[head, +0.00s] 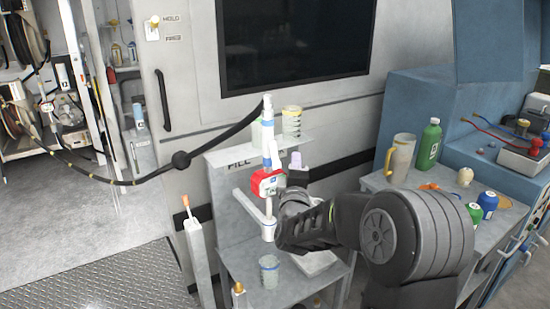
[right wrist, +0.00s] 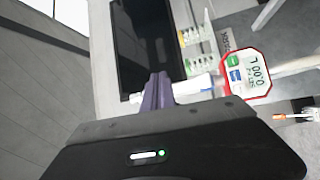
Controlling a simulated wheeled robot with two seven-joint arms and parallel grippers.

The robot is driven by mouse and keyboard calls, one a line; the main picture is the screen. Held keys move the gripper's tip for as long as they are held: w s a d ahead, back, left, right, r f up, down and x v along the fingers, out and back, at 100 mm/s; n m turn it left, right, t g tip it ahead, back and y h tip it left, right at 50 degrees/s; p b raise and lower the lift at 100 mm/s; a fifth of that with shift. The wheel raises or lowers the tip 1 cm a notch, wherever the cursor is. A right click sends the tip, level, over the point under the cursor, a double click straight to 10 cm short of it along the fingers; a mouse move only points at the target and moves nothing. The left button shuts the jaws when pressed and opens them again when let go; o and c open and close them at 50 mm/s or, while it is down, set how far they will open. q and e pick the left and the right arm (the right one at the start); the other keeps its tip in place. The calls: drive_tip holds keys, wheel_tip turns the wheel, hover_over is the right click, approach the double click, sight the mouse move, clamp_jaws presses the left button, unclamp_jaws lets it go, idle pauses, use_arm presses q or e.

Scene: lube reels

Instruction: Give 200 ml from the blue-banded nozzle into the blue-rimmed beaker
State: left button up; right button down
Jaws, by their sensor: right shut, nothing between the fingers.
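The blue-banded nozzle (head: 267,133) stands upright at the fill stand, with a red-framed meter (head: 265,184) on it. The meter's display also shows in the right wrist view (right wrist: 248,76) and seems to read zeros. A clear beaker with a bluish rim (head: 269,271) stands on the lower shelf, below the nozzle and white holder (head: 252,208). My right gripper (head: 295,160) is just right of the nozzle, near the meter, apart from it as far as I can tell. Its purple fingers (right wrist: 158,92) are shut and empty. My left gripper is out of view.
A black hose (head: 110,180) hangs from the reels at left to the stand. Other beakers (head: 291,121) stand on the upper shelf. A jug (head: 400,157), green bottle (head: 428,145) and small caps crowd the right bench. A grey post (head: 199,257) stands left.

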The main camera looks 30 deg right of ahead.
sight(277, 159)
drive_tip(key=w+f+b, duration=0.2)
drive_tip(key=w, duration=0.5)
drive_tip(key=shift+f, duration=0.25)
drive_tip(key=shift+w, duration=0.2)
idle(1.7)
drive_tip(key=shift+w+f, duration=0.15)
drive_tip(key=shift+w, duration=0.05)
drive_tip(key=shift+w+f, duration=0.2)
drive_tip(key=shift+w, duration=0.4)
idle(0.9)
drive_tip(key=shift+s+r, duration=0.1)
drive_tip(key=shift+s+r, duration=0.3)
drive_tip(key=shift+s, duration=0.6)
drive_tip(key=shift+s+p, duration=0.1)
drive_tip(key=shift+p, duration=0.2)
